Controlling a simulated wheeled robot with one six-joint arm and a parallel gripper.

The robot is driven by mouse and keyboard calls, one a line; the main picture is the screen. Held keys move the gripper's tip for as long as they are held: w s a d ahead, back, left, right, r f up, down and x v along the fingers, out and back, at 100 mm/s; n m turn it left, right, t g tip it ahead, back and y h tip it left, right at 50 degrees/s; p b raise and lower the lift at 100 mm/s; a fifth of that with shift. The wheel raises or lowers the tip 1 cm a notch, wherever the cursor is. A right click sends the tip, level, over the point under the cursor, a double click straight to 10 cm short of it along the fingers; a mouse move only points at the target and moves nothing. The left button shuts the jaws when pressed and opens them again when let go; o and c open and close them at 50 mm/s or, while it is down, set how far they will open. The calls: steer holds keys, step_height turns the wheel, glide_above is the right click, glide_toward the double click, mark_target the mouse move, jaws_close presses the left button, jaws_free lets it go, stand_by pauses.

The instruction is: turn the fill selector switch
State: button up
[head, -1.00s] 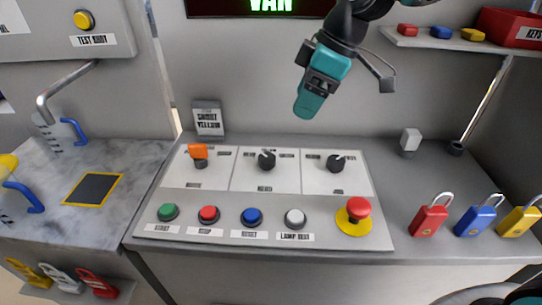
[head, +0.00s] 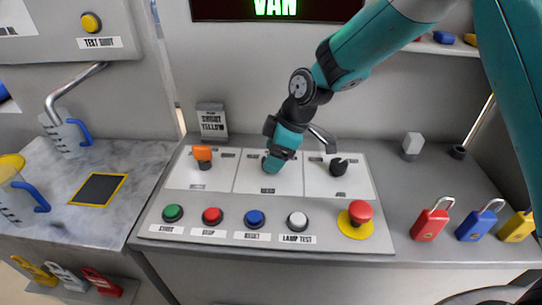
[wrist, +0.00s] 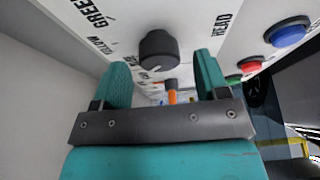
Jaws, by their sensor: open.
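A sloped panel carries three selector switches in a row. The left one is an orange switch (head: 202,156); the right one is a black switch (head: 338,166). My gripper (head: 270,163) is over the middle switch and hides most of it in the head view. In the wrist view, a black knob (wrist: 158,50) sits between and just beyond the two open teal fingers (wrist: 160,75), with no clear contact. The orange switch (wrist: 171,90) shows farther off there. The labels are too small or skewed to tell which switch is the fill selector.
Below the switches are green, red, blue and white buttons and a red mushroom button (head: 360,212) on yellow. Padlocks (head: 430,222) stand to the right. A yellow-topped jug (head: 15,190) stands left. A small sign (head: 211,122) stands behind the panel.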

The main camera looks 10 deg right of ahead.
steer(key=shift+x, duration=0.9)
steer(key=shift+c, duration=0.4)
steer(key=c, duration=0.8)
steer(key=shift+m, duration=0.4)
steer(key=m+t+b, duration=0.1)
steer(key=m+t, duration=0.1)
steer(key=m, duration=0.2)
steer(key=shift+s+h, duration=0.1)
steer(key=shift+h, duration=0.3)
steer(key=shift+m+t+h, duration=0.5)
steer(key=shift+m, duration=1.5)
